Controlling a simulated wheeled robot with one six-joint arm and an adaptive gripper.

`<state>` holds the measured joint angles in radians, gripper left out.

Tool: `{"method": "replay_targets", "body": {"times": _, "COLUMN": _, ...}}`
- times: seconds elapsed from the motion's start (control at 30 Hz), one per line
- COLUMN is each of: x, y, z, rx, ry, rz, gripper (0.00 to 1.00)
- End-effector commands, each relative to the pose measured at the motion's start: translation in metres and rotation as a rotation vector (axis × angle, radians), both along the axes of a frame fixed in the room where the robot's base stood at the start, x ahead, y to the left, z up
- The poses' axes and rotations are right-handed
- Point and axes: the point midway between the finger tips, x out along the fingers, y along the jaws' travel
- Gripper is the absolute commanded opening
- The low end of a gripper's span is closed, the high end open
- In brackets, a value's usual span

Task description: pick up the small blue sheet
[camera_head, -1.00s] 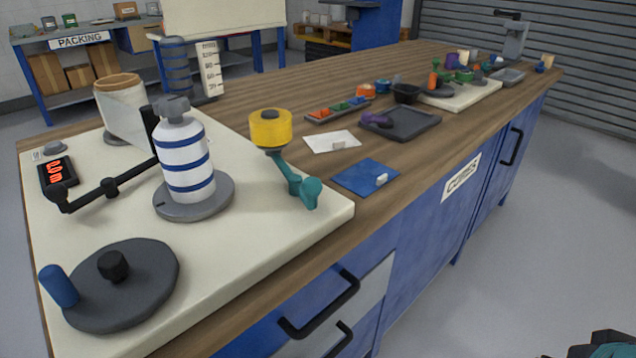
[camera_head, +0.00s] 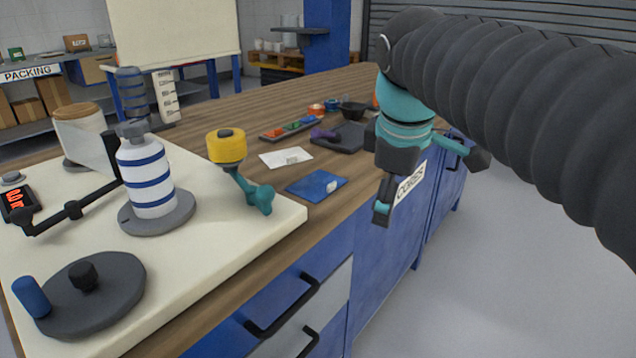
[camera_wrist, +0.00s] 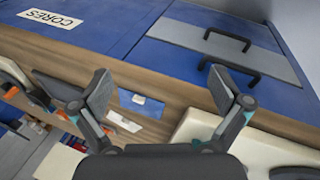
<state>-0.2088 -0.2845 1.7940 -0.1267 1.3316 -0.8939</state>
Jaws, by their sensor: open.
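The small blue sheet (camera_head: 312,188) lies flat on the wooden bench near its front edge, with a small pale tab (camera_head: 331,186) on its right part. In the wrist view the blue sheet (camera_wrist: 136,103) shows between and beyond my two fingers. My gripper (camera_head: 430,190) hangs to the right of the sheet in the head view, out past the bench's front edge and apart from the sheet. In the wrist view my gripper (camera_wrist: 162,106) has its fingers spread wide with nothing between them.
A white sheet (camera_head: 280,158) lies behind the blue one. A dark tray (camera_head: 343,140) sits to the right. A pale board (camera_head: 215,225) with a yellow-topped teal lever (camera_head: 227,147) and a striped roller (camera_head: 147,180) stands to the left. Drawer handles (camera_head: 283,305) project in front.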

Motion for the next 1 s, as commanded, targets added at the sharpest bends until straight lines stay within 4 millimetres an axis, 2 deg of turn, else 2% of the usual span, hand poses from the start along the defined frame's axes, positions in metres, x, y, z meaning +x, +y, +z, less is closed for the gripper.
{"method": "replay_targets", "body": {"times": 0.03, "x": 0.018, "y": 0.011, "z": 0.012, "rx": -0.046, "ry": 0.025, "rz": 0.108, "gripper": 1.00}}
{"method": "replay_targets", "body": {"times": 0.2, "x": 0.061, "y": 0.045, "z": 0.047, "rx": -0.196, "ry": 0.108, "rz": 0.475, "gripper": 1.00}}
{"method": "replay_targets", "body": {"times": 0.4, "x": 0.103, "y": 0.091, "z": 0.073, "rx": -0.347, "ry": 0.218, "rz": 0.895, "gripper": 1.00}}
{"method": "replay_targets", "body": {"times": 0.5, "x": 0.117, "y": 0.113, "z": 0.079, "rx": -0.405, "ry": 0.270, "rz": 1.081, "gripper": 1.00}}
{"method": "replay_targets", "body": {"times": 0.73, "x": 0.131, "y": 0.148, "z": 0.084, "rx": -0.479, "ry": 0.350, "rz": 1.364, "gripper": 1.00}}
{"method": "replay_targets", "body": {"times": 1.0, "x": 0.134, "y": 0.153, "z": 0.075, "rx": -0.495, "ry": 0.372, "rz": 1.436, "gripper": 1.00}}
